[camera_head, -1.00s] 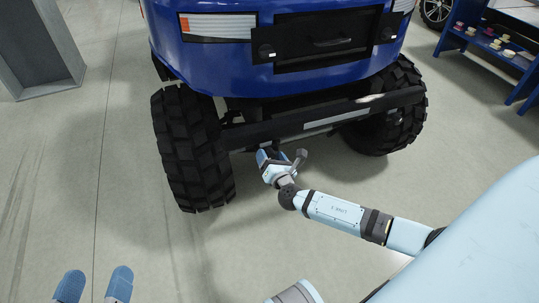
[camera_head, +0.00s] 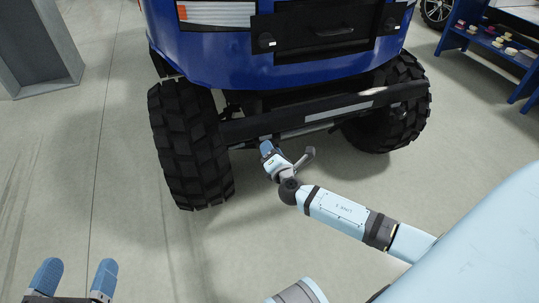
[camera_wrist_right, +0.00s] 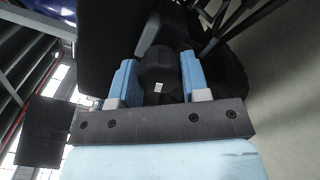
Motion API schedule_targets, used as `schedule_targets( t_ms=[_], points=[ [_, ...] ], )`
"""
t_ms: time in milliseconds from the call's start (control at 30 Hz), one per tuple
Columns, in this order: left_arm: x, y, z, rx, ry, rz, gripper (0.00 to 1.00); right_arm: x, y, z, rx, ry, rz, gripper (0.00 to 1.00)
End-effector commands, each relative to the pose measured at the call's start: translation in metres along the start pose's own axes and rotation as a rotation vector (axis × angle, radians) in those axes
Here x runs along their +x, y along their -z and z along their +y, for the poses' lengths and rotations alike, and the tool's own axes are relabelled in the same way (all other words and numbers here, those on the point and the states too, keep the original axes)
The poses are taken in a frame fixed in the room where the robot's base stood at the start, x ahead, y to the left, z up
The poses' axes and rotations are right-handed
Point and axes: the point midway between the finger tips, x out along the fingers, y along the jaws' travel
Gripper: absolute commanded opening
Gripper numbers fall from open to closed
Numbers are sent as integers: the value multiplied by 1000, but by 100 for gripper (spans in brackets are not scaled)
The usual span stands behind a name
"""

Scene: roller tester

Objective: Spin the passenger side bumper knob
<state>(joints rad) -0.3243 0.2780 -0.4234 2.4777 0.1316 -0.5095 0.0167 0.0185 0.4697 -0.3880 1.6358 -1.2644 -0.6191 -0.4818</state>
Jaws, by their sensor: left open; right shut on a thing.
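A black knob (camera_wrist_right: 160,72) with a small white mark sits between the two blue fingers of my right gripper (camera_wrist_right: 157,82) in the right wrist view. The gripper is shut on it. In the head view my right gripper (camera_head: 267,150) is just below the vehicle's black front bumper (camera_head: 290,117), and the knob in it is hidden there. Two other black knobs with white marks, a left one (camera_head: 266,40) and a right one (camera_head: 390,25), sit on the front panel above the bumper. My left gripper (camera_head: 75,275) is open and empty at the bottom left, over the floor.
The blue vehicle (camera_head: 220,62) stands on large black tyres, one left (camera_head: 190,145) and one right (camera_head: 400,105) of the bumper. A blue shelf (camera_head: 490,42) with small coloured items is at the upper right. A grey frame (camera_head: 40,45) stands at the upper left. The floor between is clear.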

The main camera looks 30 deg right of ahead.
Motion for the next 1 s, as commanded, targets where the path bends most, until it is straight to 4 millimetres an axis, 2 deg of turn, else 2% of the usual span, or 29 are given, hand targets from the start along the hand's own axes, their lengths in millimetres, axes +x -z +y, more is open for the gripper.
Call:
schedule_targets(
  t_ms=[33,200,500,633,933,967,1000],
  points=[
    [2,-7,-4,47,1,25,85,-1,5,-6,72,-1,-2,0],
    [5,-1,-12,150,7,82,85,0,2,-3,256,0,-1,0],
    [5,3,-12,160,9,88,85,0,0,-1,279,2,1,0],
    [6,-6,-12,160,9,87,85,-1,3,-3,353,1,0,0],
    [6,-6,-12,158,9,84,85,-1,1,-1,898,3,-2,0],
    [6,-6,-12,158,9,84,85,0,0,0,898,1,0,47],
    [6,-6,-12,158,9,84,85,0,0,0,891,1,1,56]
  ],
)
